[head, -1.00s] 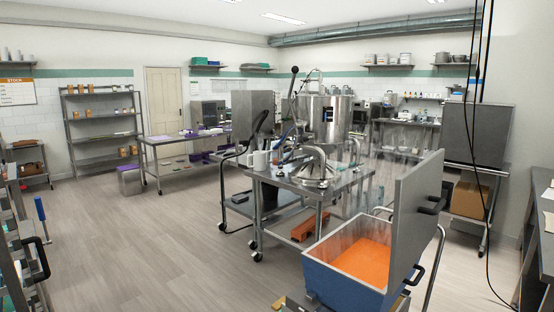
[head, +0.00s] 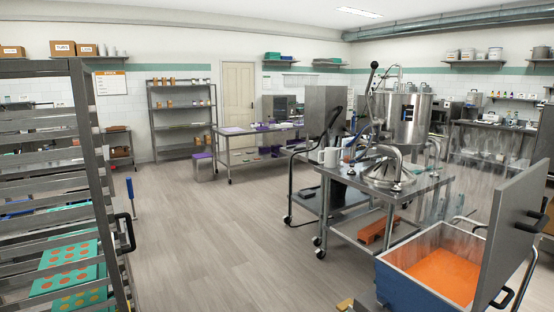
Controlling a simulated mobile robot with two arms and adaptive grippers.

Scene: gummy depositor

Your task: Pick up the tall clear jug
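I cannot make out a tall clear jug for certain in the head view. White jug-like vessels (head: 331,157) stand on the left end of the steel cart (head: 440,184), beside the depositor's shiny hopper (head: 404,118). Some small bluish items next to them are too small to tell apart. Neither of my grippers is in view.
A tall tray rack (head: 100,170) stands close at left. A blue bin of orange material (head: 400,283) with a raised grey lid (head: 512,235) stands at front right. A steel table (head: 240,150) stands further back. The floor (head: 215,240) between is clear.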

